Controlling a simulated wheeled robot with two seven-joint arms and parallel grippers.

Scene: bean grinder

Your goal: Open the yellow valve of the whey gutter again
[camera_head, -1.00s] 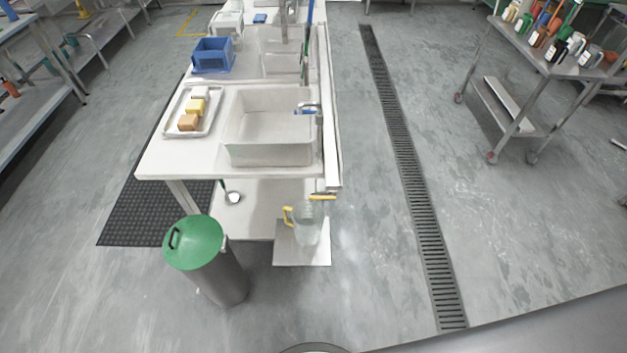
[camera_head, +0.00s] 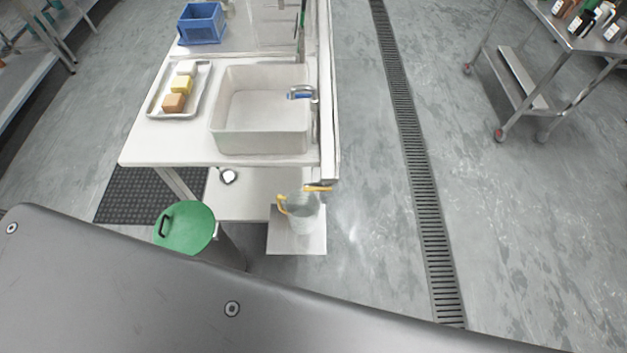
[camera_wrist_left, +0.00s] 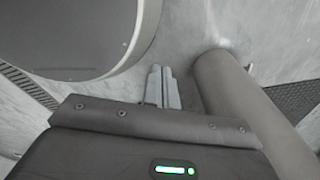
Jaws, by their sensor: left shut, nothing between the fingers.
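The yellow valve (camera_head: 318,188) is a small yellow handle at the near lower end of the long pale gutter (camera_head: 329,120) along the bench's right side. The handle lies roughly level and sticks out to the right; whether it is open or closed is too small to tell. A clear jug (camera_head: 303,213) with a yellow handle stands just below it on a low plate (camera_head: 296,244). My left gripper (camera_wrist_left: 163,72) is shut and empty in the left wrist view, over the floor, away from the valve. My right gripper is not in view.
A grey bin with a green lid (camera_head: 185,227) stands left of the jug, partly hidden by my arm. The bench holds a sink (camera_head: 262,140) and a tray (camera_head: 155,103) with several blocks. Floor right of the bench, around the drain grate (camera_head: 420,180), is clear.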

